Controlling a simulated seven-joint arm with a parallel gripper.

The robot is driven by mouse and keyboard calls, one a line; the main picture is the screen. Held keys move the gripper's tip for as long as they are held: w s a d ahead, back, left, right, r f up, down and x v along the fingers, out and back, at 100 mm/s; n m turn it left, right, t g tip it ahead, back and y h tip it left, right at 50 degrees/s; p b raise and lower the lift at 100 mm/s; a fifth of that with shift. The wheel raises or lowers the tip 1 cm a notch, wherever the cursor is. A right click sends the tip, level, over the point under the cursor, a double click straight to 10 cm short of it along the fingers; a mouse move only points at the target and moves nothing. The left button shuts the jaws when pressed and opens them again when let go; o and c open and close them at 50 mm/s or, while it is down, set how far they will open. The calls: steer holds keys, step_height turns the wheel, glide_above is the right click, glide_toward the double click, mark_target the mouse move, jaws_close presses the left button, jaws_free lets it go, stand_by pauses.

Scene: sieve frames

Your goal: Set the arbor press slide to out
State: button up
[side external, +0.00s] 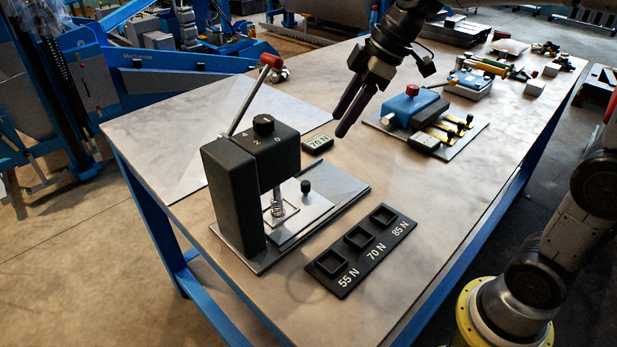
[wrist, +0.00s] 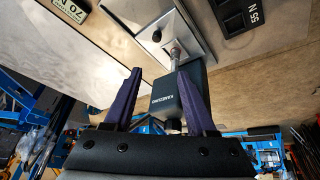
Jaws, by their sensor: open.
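The arbor press (side external: 235,190) stands on the table at left centre, a black column and head with a red-tipped lever (side external: 270,61) and a dial on top. Its metal slide (side external: 290,213) lies on the baseplate under the ram and spring, with a small black knob (side external: 305,187) on it. My gripper (side external: 343,120) is open and empty, in the air behind and to the right of the press head. In the wrist view my purple fingers (wrist: 160,100) are spread apart, with the press (wrist: 180,100) beyond them and the slide's knob (wrist: 157,36) above.
A black tray (side external: 362,250) with three square pockets marked 55 N, 70 N and 85 N lies in front of the press. A 70 N block (side external: 318,143) sits near my fingertips. A blue fixture (side external: 410,106) stands behind at right. The front right tabletop is clear.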

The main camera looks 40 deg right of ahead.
mark_target(306, 182)
steer(key=shift+g, duration=0.4)
steer(key=x, duration=0.5)
steer(key=d+x, duration=0.1)
steer(key=x, duration=0.5)
steer(key=w+x, duration=0.1)
steer(key=x, duration=0.5)
steer(key=shift+w+d+f, duration=0.15)
steer(key=shift+d+f, duration=0.05)
steer(key=shift+d, duration=0.05)
jaws_close()
steer(key=shift+r, duration=0.1)
stand_by(0.3)
